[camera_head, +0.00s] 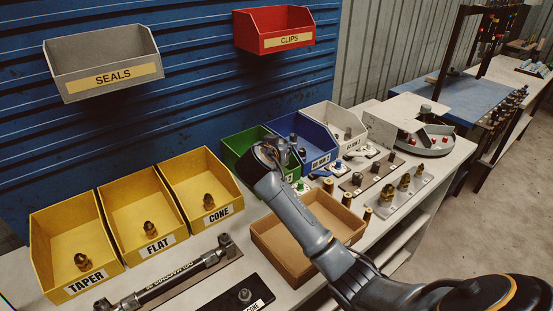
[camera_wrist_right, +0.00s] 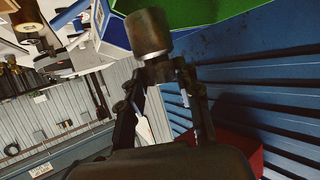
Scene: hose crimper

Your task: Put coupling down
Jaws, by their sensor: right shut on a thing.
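My right gripper (camera_head: 274,150) is over the green bin (camera_head: 236,142), near the blue bin (camera_head: 318,141). In the right wrist view the gripper (camera_wrist_right: 165,72) is shut on a coupling (camera_wrist_right: 148,33), a brownish-gold cylinder with a silvery band at its lower end. The coupling is at the fingertips, with green and blue bin surfaces behind it. In the head view my wrist largely hides the fingertips, and I cannot make out the held coupling for certain. My left gripper is not in view.
Yellow bins marked TAPER (camera_head: 45,236), FLAT (camera_head: 110,205) and CONE (camera_head: 172,176) each hold a brass fitting. A brown tray (camera_head: 290,262) lies under my forearm. A white bin (camera_head: 331,112) stands beside the blue bin. Red CLIPS (camera_head: 272,42) and grey SEALS (camera_head: 100,57) bins hang above.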

